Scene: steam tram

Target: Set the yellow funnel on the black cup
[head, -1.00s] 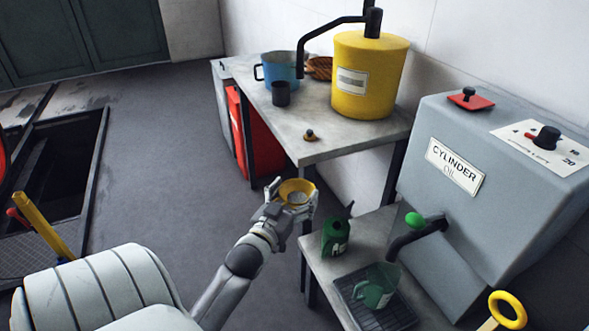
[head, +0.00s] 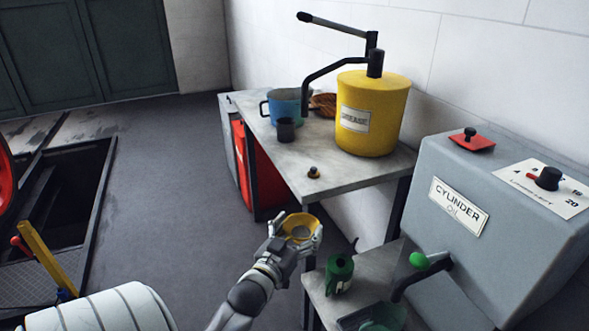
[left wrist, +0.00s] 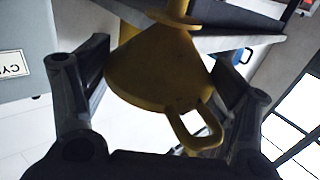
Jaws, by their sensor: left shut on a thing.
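The yellow funnel (head: 300,225) is held in my left gripper (head: 297,232), below and in front of the grey table, its wide mouth facing up. In the left wrist view the funnel (left wrist: 160,68) sits between the two fingers of the left gripper (left wrist: 165,95), with its loop handle towards the camera. The black cup (head: 286,130) stands upright on the table near its left edge, in front of the blue pot. The funnel is well apart from the cup. My right gripper is not in view.
The grey table (head: 335,180) also bears a blue pot (head: 285,104), a yellow grease drum (head: 372,115) with a black pump arm, and a small knob (head: 313,172). A green can (head: 340,273) stands on the lower bench beside the grey cylinder oil tank (head: 490,200).

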